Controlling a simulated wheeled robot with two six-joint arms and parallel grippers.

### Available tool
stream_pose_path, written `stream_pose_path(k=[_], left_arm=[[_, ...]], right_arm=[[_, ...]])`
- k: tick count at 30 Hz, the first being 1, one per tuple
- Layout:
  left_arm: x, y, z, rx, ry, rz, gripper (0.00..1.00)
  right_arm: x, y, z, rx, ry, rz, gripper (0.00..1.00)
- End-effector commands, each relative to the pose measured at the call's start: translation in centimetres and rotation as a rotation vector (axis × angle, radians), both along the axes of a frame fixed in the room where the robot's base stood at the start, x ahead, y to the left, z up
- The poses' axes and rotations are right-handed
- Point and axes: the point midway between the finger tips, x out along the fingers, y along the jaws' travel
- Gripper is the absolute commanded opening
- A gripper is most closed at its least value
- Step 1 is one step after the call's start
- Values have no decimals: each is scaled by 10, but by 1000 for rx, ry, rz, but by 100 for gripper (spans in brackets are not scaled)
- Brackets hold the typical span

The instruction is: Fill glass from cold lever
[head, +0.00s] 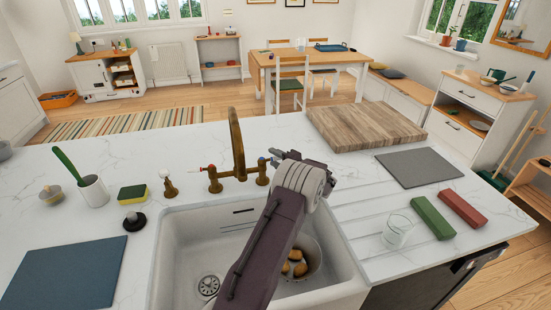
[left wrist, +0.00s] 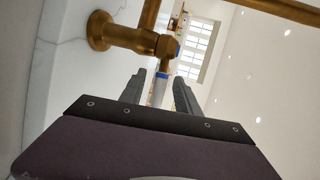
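The brass tap (head: 237,150) stands behind the sink, its spout arching up. Its left lever (head: 203,169) has a red mark. The right lever, with a blue mark (head: 263,160), is close to my left gripper (head: 277,156). In the left wrist view, this blue-banded lever with a white handle (left wrist: 159,90) lies between the two fingers of my left gripper (left wrist: 160,79), which stand apart with gaps on both sides. The clear glass (head: 397,232) stands upright on the ribbed drainboard right of the sink. No water stream shows. My right gripper is out of view.
The white sink (head: 180,255) holds a bowl with round brown things (head: 297,266), partly hidden by my arm. Green (head: 433,217) and red (head: 463,208) blocks lie near the glass. A wooden board (head: 365,125), sponge (head: 132,194) and brush cup (head: 94,191) are on the counter.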

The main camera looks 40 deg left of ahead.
Motion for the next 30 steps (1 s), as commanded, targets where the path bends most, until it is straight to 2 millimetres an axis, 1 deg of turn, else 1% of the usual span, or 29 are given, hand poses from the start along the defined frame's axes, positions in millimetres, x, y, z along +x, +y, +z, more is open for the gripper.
stream_pose_path(k=[1, 2, 3, 6, 30], left_arm=[[0, 0, 0, 0, 0, 0, 39], [0, 0, 0, 0, 0, 0, 36], [0, 0, 0, 0, 0, 0, 25], [0, 0, 0, 0, 0, 0, 0], [-1, -1, -1, -2, 2, 1, 0]], right_arm=[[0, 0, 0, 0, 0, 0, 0], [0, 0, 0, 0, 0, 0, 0], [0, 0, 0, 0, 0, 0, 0], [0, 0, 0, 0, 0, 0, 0], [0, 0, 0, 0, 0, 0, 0]])
